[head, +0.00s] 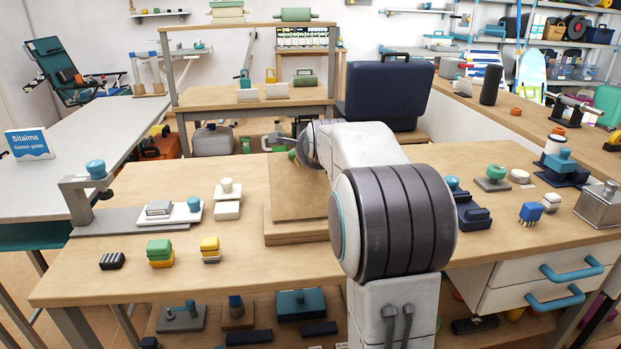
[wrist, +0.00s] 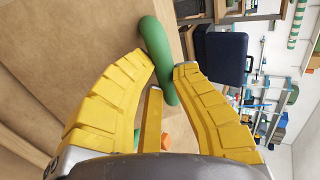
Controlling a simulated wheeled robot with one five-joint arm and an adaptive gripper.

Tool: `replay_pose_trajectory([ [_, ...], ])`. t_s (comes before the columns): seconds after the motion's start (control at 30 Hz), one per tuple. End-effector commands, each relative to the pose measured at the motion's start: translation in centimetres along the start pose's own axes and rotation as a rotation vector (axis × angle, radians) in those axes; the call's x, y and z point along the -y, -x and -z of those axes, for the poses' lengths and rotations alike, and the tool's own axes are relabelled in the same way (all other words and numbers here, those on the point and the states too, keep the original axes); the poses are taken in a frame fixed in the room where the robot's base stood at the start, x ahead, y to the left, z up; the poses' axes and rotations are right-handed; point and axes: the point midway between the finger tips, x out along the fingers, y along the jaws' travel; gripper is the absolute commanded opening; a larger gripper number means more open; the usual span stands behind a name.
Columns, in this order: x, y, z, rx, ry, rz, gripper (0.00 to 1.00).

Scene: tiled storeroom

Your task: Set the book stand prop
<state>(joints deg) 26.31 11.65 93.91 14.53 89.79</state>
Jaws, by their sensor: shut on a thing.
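The book stand shows in the head view as a brown wooden panel (head: 297,188) leaning above a thicker wooden base (head: 290,236). My gripper (wrist: 167,72) has yellow ribbed fingers. They are shut on a green rounded bar (wrist: 155,45), which appears to be the prop. The bar lies across the fingertips beside the tan panel (wrist: 85,45) in the wrist view. In the head view my gripper is mostly hidden behind my arm, near the panel's top edge. A small green end (head: 292,155) shows there. How the bar joins the stand is hidden.
A dark blue case (head: 388,92) stands behind my arm. White and grey blocks (head: 174,211) and small coloured blocks (head: 160,252) lie to the left on the bench. Dark blue parts (head: 470,212) and other fixtures stand to the right.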

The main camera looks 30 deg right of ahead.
Motion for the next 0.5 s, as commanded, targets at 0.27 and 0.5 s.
replay_pose_trajectory([
  [0.27,-0.7,2.0,0.0,0.0,-0.001,0.108,0.0],
  [0.5,-1.2,3.6,0.0,0.0,-0.001,0.102,0.0],
])
